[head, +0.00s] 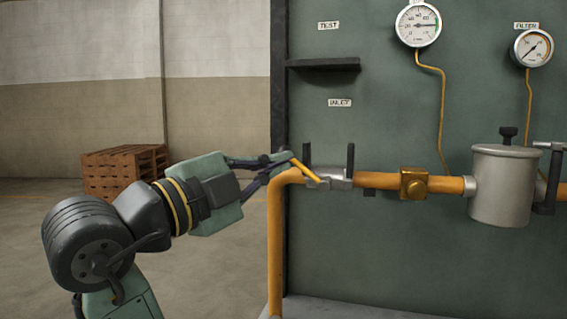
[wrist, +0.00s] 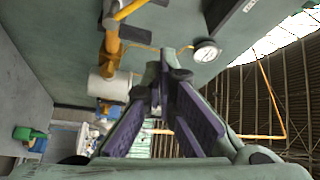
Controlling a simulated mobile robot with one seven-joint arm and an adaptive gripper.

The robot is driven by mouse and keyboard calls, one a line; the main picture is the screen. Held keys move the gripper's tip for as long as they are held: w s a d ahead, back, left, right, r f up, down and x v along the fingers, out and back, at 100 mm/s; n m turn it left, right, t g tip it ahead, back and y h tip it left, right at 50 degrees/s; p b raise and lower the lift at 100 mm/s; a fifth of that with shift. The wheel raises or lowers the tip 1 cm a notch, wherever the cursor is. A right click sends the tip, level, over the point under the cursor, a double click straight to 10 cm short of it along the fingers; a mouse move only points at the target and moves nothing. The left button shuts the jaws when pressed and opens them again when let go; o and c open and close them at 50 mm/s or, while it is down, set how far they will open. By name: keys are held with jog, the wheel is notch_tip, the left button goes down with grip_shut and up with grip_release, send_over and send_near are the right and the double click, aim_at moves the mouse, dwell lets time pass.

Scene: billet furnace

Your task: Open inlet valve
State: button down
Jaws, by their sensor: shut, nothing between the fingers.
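The inlet valve (head: 330,178) is a grey metal body on the orange pipe, below the INLET label (head: 340,103). A yellow lever (head: 304,170) slants from the body up and left toward my gripper. Dark upright posts (head: 350,160) stand at the valve's ends. The lever also shows at the top of the wrist view (wrist: 130,9). My gripper (head: 286,160) comes from the left, with its tips close to the lever's upper end; I cannot tell whether they touch. In the wrist view my gripper (wrist: 164,78) is shut with nothing between its purple-padded fingers.
The green panel (head: 400,250) stands behind the pipe. To the right are a brass fitting (head: 414,184) and a grey filter canister (head: 503,185). Two gauges (head: 418,24) (head: 533,47) and a dark shelf (head: 323,64) are above. Stacked pallets (head: 124,172) stand far left; nearby floor is clear.

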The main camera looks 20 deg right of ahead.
aim_at(302, 168)
jog(key=p+x, duration=0.3)
jog(key=x, duration=0.6)
jog(key=w+a, duration=0.1)
jog(key=w+a+f, duration=0.1)
jog(key=shift+w+f+p, duration=0.15)
jog(key=shift+w+p, duration=0.2)
jog(key=shift+p, duration=0.05)
jog(key=shift+w+f, duration=0.1)
jog(key=shift+w, duration=0.05)
